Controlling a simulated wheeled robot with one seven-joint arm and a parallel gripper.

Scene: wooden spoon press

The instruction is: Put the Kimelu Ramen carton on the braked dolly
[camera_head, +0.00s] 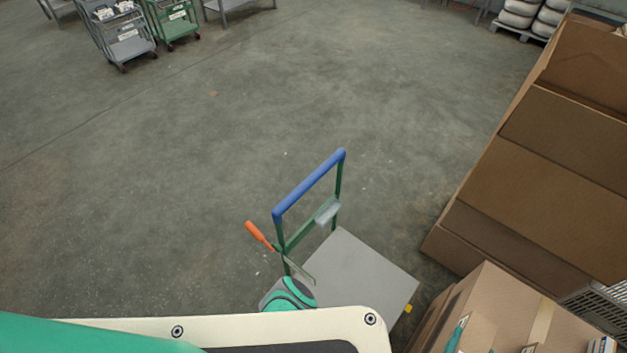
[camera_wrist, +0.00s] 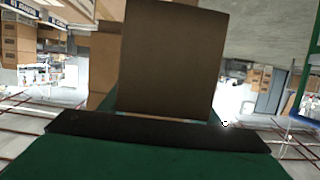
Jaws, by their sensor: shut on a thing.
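The dolly (camera_head: 365,275) stands on the floor at lower centre in the head view. It has a bare grey deck, a green upright frame, a blue push bar (camera_head: 310,185) and an orange-handled lever (camera_head: 258,234) at its left. My arm hides part of its near left side. In the wrist view my gripper (camera_wrist: 165,125) is shut on a plain brown carton (camera_wrist: 172,60), which stands out ahead of the dark bar. No label shows on its visible face, so I cannot read its name. My gripper and this carton are not distinguishable in the head view.
Large brown cartons (camera_head: 550,180) are stacked at the right, close to the dolly. Grey (camera_head: 122,38) and green (camera_head: 172,18) carts stand far left. The floor left of and beyond the dolly is clear.

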